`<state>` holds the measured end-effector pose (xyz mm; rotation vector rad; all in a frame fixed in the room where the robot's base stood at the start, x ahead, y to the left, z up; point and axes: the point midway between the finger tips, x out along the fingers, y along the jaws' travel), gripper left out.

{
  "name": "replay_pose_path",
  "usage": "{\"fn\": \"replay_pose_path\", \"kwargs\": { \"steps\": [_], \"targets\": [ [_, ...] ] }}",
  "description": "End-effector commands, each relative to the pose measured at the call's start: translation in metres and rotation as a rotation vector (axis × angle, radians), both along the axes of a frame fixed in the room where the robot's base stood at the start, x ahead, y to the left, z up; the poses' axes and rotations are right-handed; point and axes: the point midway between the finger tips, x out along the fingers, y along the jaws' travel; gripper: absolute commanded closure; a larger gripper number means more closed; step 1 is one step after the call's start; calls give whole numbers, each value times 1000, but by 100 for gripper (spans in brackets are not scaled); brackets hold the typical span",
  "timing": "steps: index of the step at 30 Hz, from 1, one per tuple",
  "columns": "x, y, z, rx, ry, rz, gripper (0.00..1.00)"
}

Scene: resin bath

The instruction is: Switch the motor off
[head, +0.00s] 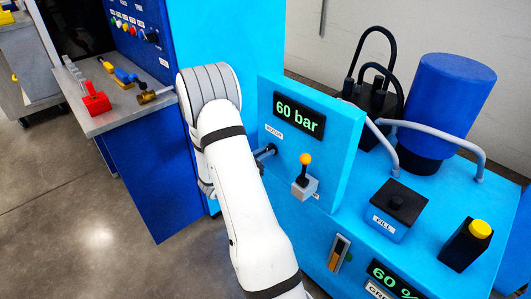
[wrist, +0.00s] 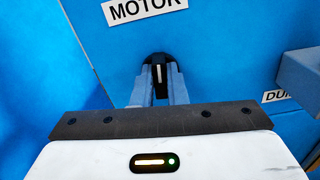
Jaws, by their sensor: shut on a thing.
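The motor switch is a black rotary knob (wrist: 157,60) with a white mark, below the MOTOR label (wrist: 146,10) on the light blue panel. In the wrist view the mark stands nearly upright in the picture. My gripper (wrist: 159,88) is shut on the knob, one grey-blue finger on each side of it. The lower part of the knob is hidden between the fingers. In the head view my gripper (head: 265,153) is at the panel under the MOTOR label (head: 273,132), and my arm covers part of it.
A lever with an orange ball (head: 305,159) juts from the panel right of my gripper. A display (head: 299,115) above reads 60 bar. A FILL box (head: 397,208) and a yellow button (head: 480,229) are further right. A shelf with a red tool (head: 95,98) is at left.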

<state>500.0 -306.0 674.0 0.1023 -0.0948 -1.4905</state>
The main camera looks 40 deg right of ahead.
Motion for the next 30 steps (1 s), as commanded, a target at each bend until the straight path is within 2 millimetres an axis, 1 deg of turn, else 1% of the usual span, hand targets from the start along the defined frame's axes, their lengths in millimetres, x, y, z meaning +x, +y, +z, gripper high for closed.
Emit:
{"fn": "replay_pose_path", "kwargs": {
  "steps": [3,8,16,17,24,25,30],
  "targets": [
    [0,0,3,-3,52,0,100],
    [1,0,2,-10,135,1,100],
    [1,1,0,-11,144,1,100],
    [1,1,0,-11,144,1,87],
    [1,1,0,-11,143,1,67],
    [1,1,0,-11,143,1,66],
    [1,1,0,-11,142,1,66]
  ]
}}
